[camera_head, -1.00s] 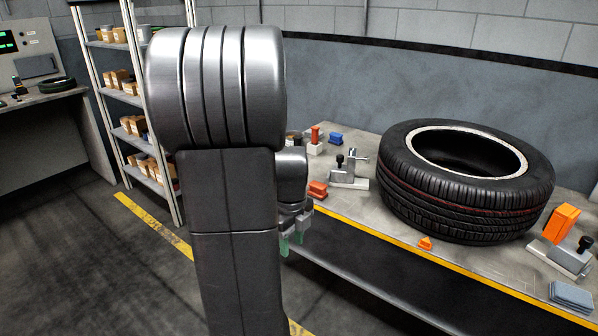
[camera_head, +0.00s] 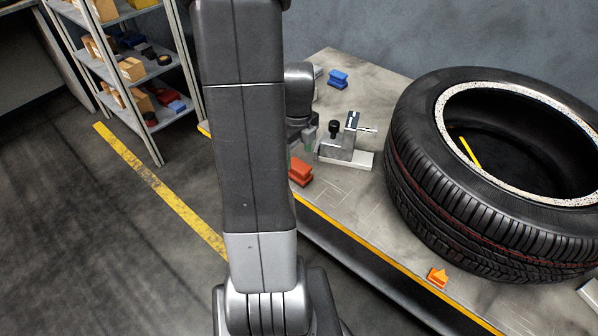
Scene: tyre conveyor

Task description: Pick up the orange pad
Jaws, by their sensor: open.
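An orange pad (camera_head: 300,171), a block with a grooved side, lies on the workbench (camera_head: 345,205) near its front edge. Its left part is hidden behind my arm. My gripper (camera_head: 305,141) points down just behind and above the pad in the picture, partly covered by my arm. Its jaws are open, with greenish fingertips, and nothing shows between them. I cannot tell the exact height of the fingertips over the pad. A smaller orange piece (camera_head: 437,277) lies farther right by the bench's front edge.
A grey clamp on a pale base (camera_head: 345,150) stands just right of my gripper. A large tyre (camera_head: 430,200) fills the right of the bench. A blue block (camera_head: 338,78) lies at the back. A shelf rack (camera_head: 130,70) stands left.

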